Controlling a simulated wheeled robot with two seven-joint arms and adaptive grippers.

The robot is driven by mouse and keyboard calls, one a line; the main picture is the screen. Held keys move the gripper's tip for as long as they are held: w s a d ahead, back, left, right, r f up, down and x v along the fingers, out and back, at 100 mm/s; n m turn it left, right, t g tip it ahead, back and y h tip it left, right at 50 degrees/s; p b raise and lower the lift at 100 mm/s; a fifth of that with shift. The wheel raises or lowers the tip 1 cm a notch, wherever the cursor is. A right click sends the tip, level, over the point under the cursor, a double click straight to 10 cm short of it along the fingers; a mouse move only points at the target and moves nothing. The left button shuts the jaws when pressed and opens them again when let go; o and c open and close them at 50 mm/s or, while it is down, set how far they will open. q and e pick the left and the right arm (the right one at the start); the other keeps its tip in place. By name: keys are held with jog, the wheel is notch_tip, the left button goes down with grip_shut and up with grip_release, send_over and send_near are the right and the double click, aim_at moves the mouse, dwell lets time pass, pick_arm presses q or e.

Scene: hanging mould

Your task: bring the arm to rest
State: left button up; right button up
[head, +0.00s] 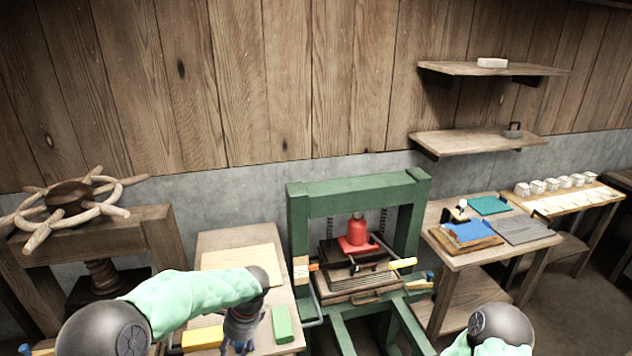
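My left arm comes in from the lower left in the head view, in a pale green sleeve. My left gripper (239,345) points down over the front of a wooden table (215,243), between a yellow block (203,338) and a green block (282,324). Its fingertips are at the bottom of the picture, and I cannot tell whether they are open or hold anything. Of my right arm only a dark joint and some pale green sleeve show at the bottom right; its gripper is out of view.
A green press frame (360,195) with a red jack (357,235) stands right of the table. A wooden screw press (70,205) stands left. A side table (450,255) holds blue and teal sheets. Two wall shelves (470,143) hang at the upper right.

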pick_arm(q)
jog(key=s+d+f+n+h+b, duration=0.2)
jog(key=s+f+n, duration=0.3)
jog(key=f, duration=0.5)
jog(key=s+d+f+n+t+h+b, duration=0.1)
jog(key=s+d+f+n+h+b, duration=0.1)
jog(key=s+d+f+n, duration=0.3)
jog(key=s+d+f+n+h+b, duration=0.2)
jog(key=s+f+n, duration=0.4)
jog(key=s+f, duration=0.5)
notch_tip(320, 180, down, 6)
jog(key=shift+s+d+r+h+b, duration=0.2)
jog(key=shift+s+d+h+b, duration=0.2)
jog(key=shift+d+h, duration=0.6)
jog(key=shift+d, duration=0.2)
